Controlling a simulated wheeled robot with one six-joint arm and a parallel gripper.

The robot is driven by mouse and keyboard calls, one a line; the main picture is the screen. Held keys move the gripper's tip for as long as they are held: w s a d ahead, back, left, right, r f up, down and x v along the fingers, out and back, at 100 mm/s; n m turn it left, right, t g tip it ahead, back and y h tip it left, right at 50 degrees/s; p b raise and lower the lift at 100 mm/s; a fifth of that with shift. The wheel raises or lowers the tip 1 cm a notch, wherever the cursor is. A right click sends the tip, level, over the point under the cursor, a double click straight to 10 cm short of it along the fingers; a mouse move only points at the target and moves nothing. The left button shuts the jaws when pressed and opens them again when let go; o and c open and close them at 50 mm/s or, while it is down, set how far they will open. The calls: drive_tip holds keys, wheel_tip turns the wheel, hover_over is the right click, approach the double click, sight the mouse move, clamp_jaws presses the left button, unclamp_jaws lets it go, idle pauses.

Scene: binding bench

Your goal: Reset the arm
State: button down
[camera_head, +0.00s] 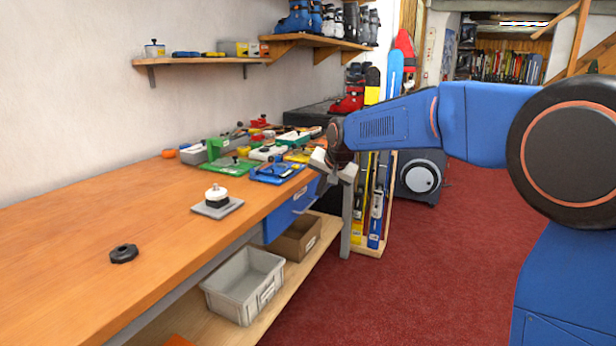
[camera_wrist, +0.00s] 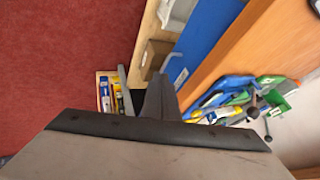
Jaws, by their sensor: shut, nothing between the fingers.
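My gripper (camera_head: 328,178) hangs at the end of my blue arm, by the far right end of the workbench (camera_head: 110,215), close to its front edge. In the wrist view my gripper (camera_wrist: 160,88) shows as dark fingers together, with nothing between them. My arm reaches in from the right of the head view, over the red floor. The exact gap between the gripper and the bench edge is hard to tell.
Clamps and coloured jigs (camera_head: 272,172) crowd the bench's far end, near my gripper. A black knob (camera_head: 124,254) and a white-topped piece on a grey plate (camera_head: 217,208) stand nearer. A grey bin (camera_head: 245,284) sits on the lower shelf. Red carpet (camera_head: 430,270) is clear.

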drive_tip(key=s+d+r+n+h, duration=0.1)
drive_tip(key=s+d, duration=0.7)
drive_tip(key=s, duration=0.3)
drive_tip(key=s+d+n, duration=0.1)
drive_tip(key=s+d, duration=0.7)
drive_tip(key=s, duration=0.3)
drive_tip(key=s+d+f, duration=0.3)
drive_tip(key=s, duration=0.5)
drive_tip(key=s+d+f+n+g+h, duration=0.1)
drive_tip(key=s+d+f, duration=0.2)
drive_tip(key=s, duration=0.6)
drive_tip(key=s+d+f, duration=0.3)
drive_tip(key=s+f, duration=0.1)
drive_tip(key=s, duration=0.4)
drive_tip(key=shift+s+d+f+n+g+h, duration=0.2)
drive_tip(key=shift+s+n+g+h, duration=0.1)
drive_tip(key=shift+s+g+h, duration=0.1)
